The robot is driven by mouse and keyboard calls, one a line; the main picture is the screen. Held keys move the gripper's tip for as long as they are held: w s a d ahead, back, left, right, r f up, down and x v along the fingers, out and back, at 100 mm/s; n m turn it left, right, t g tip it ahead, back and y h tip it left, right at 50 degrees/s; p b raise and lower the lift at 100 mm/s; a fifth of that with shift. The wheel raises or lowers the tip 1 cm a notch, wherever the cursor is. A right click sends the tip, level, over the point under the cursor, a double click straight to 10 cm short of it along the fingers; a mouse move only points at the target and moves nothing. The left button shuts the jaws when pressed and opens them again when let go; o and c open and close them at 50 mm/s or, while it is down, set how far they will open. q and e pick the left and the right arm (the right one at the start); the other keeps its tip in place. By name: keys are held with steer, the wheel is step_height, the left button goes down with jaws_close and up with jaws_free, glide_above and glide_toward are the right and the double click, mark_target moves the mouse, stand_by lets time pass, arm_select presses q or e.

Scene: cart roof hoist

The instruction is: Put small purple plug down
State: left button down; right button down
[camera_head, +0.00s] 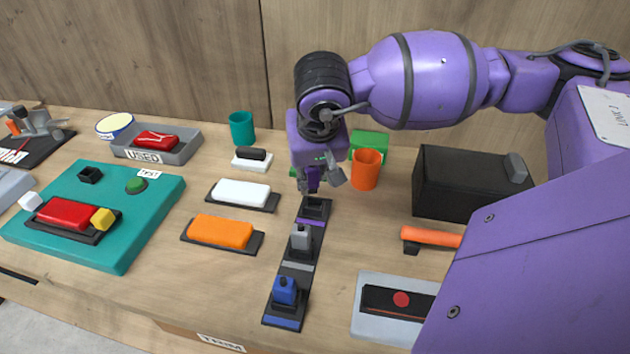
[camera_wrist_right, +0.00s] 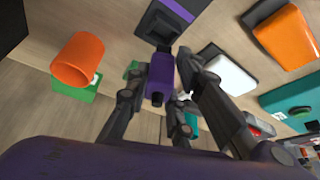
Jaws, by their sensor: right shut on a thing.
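The small purple plug (camera_wrist_right: 161,78) is between the fingers of my right gripper (camera_wrist_right: 158,72), which is shut on it. In the head view the plug (camera_head: 313,180) is partly hidden by the gripper (camera_head: 320,184). It hangs just above and behind the empty black socket (camera_head: 316,206) with a purple band, at the far end of a row of holders. A grey plug (camera_head: 301,238) and a blue plug (camera_head: 285,290) stand in the nearer holders. In the wrist view the socket (camera_wrist_right: 165,22) lies beyond the plug, which looks apart from it. My left gripper is not in view.
An orange cup (camera_head: 366,170) and a green block (camera_head: 369,143) stand close to the gripper. A black box (camera_head: 468,184) is at right. White (camera_head: 240,192) and orange (camera_head: 221,231) blocks lie left of the holders. A teal board (camera_head: 140,205) is farther left.

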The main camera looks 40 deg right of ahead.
mark_target(315, 180)
step_height(315, 180, down, 3)
steer(key=shift+s+d+f+p, duration=0.1)
steer(key=shift+d+p, duration=0.05)
steer(key=shift+p, duration=0.15)
steer(key=shift+f, duration=0.4)
steer(key=c, duration=1.5)
jaws_free()
steer(key=shift+c, duration=0.2)
steer(key=shift+r, duration=0.1)
